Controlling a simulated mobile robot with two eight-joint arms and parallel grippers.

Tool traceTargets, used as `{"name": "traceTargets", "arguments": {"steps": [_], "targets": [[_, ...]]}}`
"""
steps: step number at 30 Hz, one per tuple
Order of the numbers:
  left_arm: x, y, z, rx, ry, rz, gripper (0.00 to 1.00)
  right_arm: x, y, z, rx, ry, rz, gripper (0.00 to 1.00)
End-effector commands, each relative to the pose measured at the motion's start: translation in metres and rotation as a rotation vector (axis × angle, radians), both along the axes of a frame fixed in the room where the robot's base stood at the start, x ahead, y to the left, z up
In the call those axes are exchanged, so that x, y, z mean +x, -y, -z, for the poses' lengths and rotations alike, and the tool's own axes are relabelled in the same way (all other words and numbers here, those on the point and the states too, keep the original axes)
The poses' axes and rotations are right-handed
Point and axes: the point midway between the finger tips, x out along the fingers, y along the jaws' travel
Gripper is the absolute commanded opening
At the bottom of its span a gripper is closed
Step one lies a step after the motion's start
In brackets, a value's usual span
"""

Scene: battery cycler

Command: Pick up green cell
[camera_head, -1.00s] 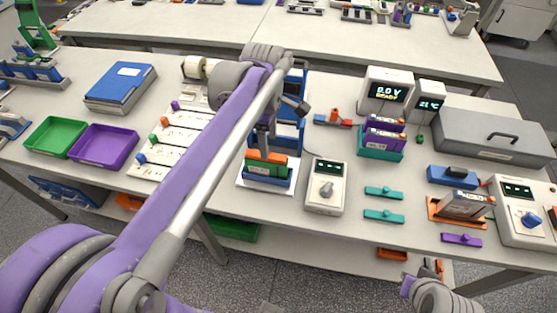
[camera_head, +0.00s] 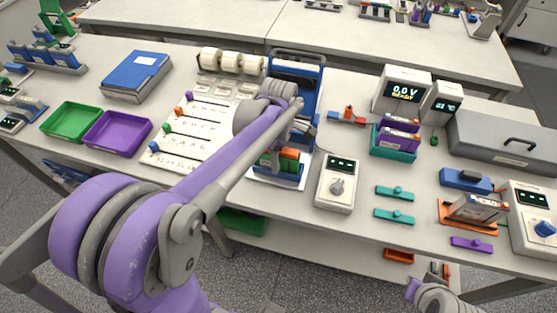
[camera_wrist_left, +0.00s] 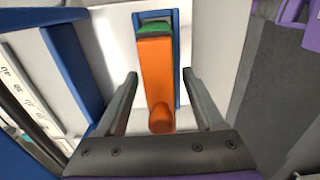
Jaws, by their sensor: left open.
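The green cell (camera_head: 289,160), with an orange top, stands in a blue holder (camera_head: 292,182) on a white base near the middle of the bench. My left arm crosses in front and hides part of it. In the left wrist view its orange top (camera_wrist_left: 155,75) lies between my left gripper's fingers, with a green end (camera_wrist_left: 153,29) beyond. My left gripper (camera_wrist_left: 160,82) is open, one finger on each side, with gaps visible on both sides. My right arm shows only at the bottom right; its jaws cannot be made out.
A blue rack (camera_head: 297,72) stands close behind the holder. A white meter with a knob (camera_head: 338,183) stands to its right. A white card with coloured markers (camera_head: 190,130) lies left. Green (camera_head: 71,121) and purple (camera_head: 117,132) trays sit farther left.

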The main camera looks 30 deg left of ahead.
Motion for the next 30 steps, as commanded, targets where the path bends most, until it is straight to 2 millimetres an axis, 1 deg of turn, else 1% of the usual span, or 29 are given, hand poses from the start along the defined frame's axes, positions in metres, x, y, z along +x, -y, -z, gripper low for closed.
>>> {"name": "traceTargets", "arguments": {"steps": [6, 7, 11, 12, 14, 15, 17, 18, 19, 30], "targets": [[0.0000, 0.0002, 0.0015, 0.000, 0.000, 0.000, 0.70, -0.0001, 0.0000, 0.0002, 0.000, 0.000, 0.000, 0.00], [0.0000, 0.0002, 0.0015, 0.000, 0.000, 0.000, 0.68, -0.0001, 0.0000, 0.0002, 0.000, 0.000, 0.000, 0.00], [0.0000, 0.0002, 0.0013, 0.000, 0.000, 0.001, 0.45, -0.0001, 0.0000, 0.0002, 0.000, 0.000, 0.000, 0.00], [0.0000, 0.0002, 0.0013, 0.000, 0.000, 0.001, 0.38, -0.0001, 0.0000, 0.0002, 0.000, 0.000, 0.000, 0.00], [0.0000, 0.0002, 0.0013, 0.000, 0.000, 0.001, 0.27, -0.0001, 0.0000, 0.0002, 0.000, 0.000, 0.000, 0.00], [0.0001, 0.0002, 0.0013, 0.000, 0.000, 0.001, 0.20, -0.0001, 0.0000, 0.0002, 0.000, 0.000, 0.000, 0.00], [0.0000, 0.0002, 0.0012, 0.000, 0.000, 0.001, 0.09, -0.0001, 0.0000, 0.0002, 0.000, 0.000, 0.000, 0.00], [0.0001, 0.0002, 0.0012, 0.000, 0.000, 0.001, 0.02, -0.0001, 0.0000, 0.0002, 0.000, 0.000, 0.000, 0.00], [0.0000, 0.0002, 0.0012, 0.000, 0.000, 0.001, 0.00, -0.0001, 0.0000, 0.0002, 0.000, 0.000, 0.000, 0.00], [0.0001, 0.0001, 0.0010, 0.000, 0.000, 0.000, 0.00, -0.0001, 0.0000, 0.0000, 0.000, 0.000, 0.000, 0.00]]}}
